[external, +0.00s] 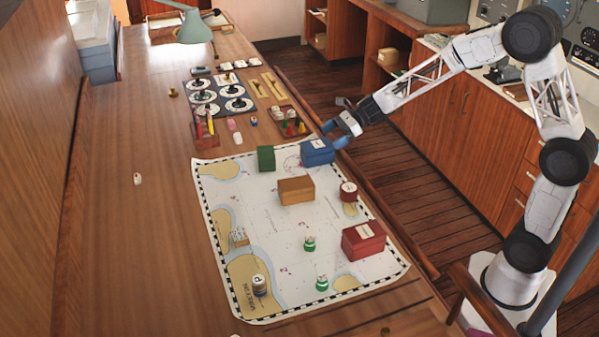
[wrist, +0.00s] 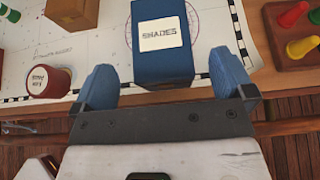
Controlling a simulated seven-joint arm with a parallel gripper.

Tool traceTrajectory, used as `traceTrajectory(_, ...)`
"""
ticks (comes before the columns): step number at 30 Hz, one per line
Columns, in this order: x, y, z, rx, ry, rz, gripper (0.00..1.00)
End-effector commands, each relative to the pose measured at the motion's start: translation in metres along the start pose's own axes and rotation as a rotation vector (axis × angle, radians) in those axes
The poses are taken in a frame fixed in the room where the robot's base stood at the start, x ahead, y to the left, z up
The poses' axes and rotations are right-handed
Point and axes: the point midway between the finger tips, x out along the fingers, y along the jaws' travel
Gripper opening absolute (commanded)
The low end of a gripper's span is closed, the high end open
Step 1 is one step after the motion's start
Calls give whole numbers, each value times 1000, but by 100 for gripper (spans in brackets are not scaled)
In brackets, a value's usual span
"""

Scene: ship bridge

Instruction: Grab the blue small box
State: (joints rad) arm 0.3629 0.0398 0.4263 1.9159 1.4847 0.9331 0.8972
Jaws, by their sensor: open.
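The blue small box (external: 317,153) stands at the far right edge of the chart in the external view. In the wrist view the blue box (wrist: 163,68) has a white label reading "SHADES". My gripper (external: 335,134) is at the box's right side in the external view. In the wrist view my gripper (wrist: 166,77) is open, with one blue finger on each side of the box's near end. Gaps show between the fingers and the box. I cannot tell how low the fingers are relative to its top.
An orange-brown box (external: 296,190), a green box (external: 266,158), a red cylinder (external: 348,191) and a red box (external: 363,241) stand on the chart (external: 275,235). A tray with coloured pegs (wrist: 297,38) lies close to the right finger. The table's left side is mostly clear.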

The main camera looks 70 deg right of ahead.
Motion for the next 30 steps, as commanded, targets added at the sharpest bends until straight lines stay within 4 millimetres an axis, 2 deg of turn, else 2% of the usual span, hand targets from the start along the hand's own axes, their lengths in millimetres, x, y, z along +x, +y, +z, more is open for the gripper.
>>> traceTrajectory(15, 48, 0, 2, -1, 0, 2, 100)
traceTrajectory(30, 50, -1, 2, 0, 0, 0, 100)
